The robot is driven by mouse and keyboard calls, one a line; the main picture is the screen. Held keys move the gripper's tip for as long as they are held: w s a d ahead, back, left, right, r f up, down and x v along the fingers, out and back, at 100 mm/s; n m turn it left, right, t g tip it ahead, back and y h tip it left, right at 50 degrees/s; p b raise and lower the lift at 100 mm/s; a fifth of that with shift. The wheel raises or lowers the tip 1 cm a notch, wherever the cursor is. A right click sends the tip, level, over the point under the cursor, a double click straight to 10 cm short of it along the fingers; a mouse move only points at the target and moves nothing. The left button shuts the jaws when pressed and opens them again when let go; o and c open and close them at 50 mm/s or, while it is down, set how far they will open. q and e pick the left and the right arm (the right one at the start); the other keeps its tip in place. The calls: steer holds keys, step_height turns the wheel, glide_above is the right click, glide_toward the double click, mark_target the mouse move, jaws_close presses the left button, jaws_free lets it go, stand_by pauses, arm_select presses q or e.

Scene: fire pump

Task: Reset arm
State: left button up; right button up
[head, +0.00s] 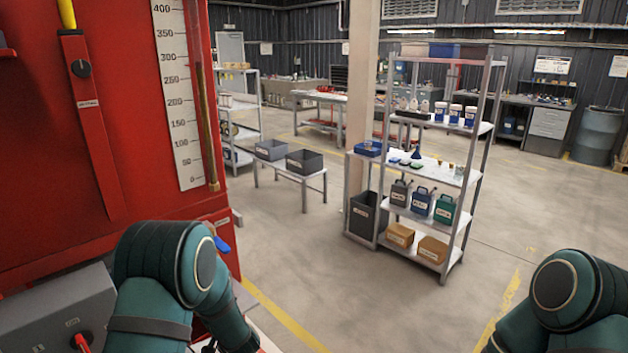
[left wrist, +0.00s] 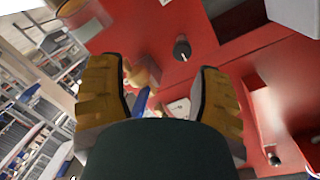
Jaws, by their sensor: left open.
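My left gripper (left wrist: 160,85) is open in the left wrist view, with its two tan, dark-padded fingers spread wide. Nothing is held between them. Beyond them is a red panel surface with dark round knobs (left wrist: 182,49). A blue lever-like part (left wrist: 142,100) and a tan-yellow fitting (left wrist: 144,74) show in the gap between the fingers; I cannot tell how far off they are. In the head view my teal left arm bends down at the lower left beside the red machine (head: 130,150). My right arm is at the lower right; its gripper is out of frame.
The red machine carries a white level gauge (head: 178,95) and a blue handle (head: 221,244) at its edge. A grey box (head: 50,318) sits at the lower left. A metal shelf (head: 462,180) with bottles and cans and a low bench (head: 313,182) stand beyond. The floor between is clear.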

arm_select(q)
steer(key=s+d+f+g+h+b, duration=0.1)
steer(key=s+d+f+g+h, duration=0.1)
steer(key=s+d+f+h, duration=0.5)
steer(key=s+d+f+g+h, duration=0.2)
steer(key=s+d+f+h, duration=0.15)
steer(key=f, duration=0.65)
steer(key=s+d+f+g+h, duration=0.2)
steer(key=s+d+g, duration=0.1)
steer(key=s+d, duration=0.3)
steer(key=s+d+f+n+g+h+b, duration=0.1)
steer(key=s+d+g+h, duration=0.1)
steer(key=s+d, duration=0.4)
steer(key=s+h, duration=0.1)
steer(key=s, duration=0.2)
steer(key=shift+s+f+g, duration=0.35)
steer(key=shift+s+g, duration=0.05)
